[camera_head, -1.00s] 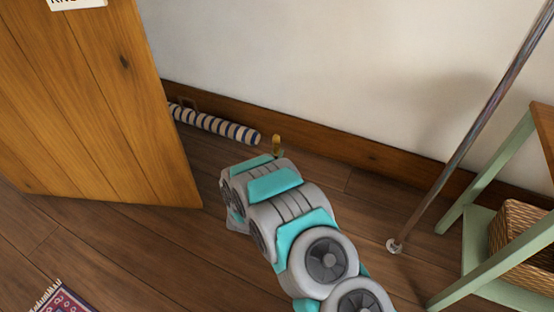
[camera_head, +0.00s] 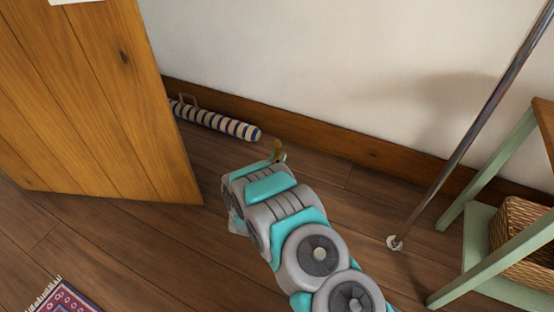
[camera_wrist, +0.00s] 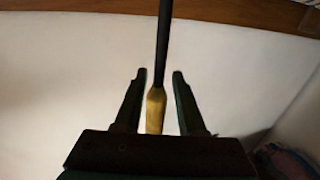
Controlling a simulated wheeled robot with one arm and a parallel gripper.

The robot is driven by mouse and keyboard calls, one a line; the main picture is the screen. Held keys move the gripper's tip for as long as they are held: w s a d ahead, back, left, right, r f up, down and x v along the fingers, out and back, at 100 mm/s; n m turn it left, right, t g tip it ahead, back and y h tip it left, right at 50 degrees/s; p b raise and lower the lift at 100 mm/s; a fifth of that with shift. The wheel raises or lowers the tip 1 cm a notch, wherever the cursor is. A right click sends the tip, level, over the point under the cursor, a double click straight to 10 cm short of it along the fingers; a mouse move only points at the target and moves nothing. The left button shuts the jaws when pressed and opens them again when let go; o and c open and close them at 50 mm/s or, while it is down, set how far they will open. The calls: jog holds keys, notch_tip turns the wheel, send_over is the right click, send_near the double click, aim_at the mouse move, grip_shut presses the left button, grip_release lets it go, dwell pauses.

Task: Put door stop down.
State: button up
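A small yellowish piece (camera_head: 278,150) shows just past the far end of my arm, close to the skirting board. In the wrist view a yellow-tan handle-like piece (camera_wrist: 156,108) with a thin dark rod lies between the fingers of my gripper (camera_wrist: 158,76). The fingers stand apart, with gaps on both sides of it. I cannot tell for sure that both views show the same piece, or whether it is the door stop. In the head view my arm hides the fingers. A blue-and-white striped roll (camera_head: 218,122) lies along the skirting, partly behind the door.
The wooden door (camera_head: 95,110) stands at the left. A slanting metal pole (camera_head: 470,140) and a green stand (camera_head: 487,170) with a wicker basket (camera_head: 520,235) are at the right. A patterned rug (camera_head: 62,300) is at lower left. Bare floor lies between.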

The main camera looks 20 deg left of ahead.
jog(key=shift+o, duration=0.8)
jog(key=shift+r, duration=0.2)
jog(key=s+d, duration=0.1)
jog(key=s, duration=1.1)
jog(key=shift+d, duration=0.25)
jog(key=shift+w, duration=0.1)
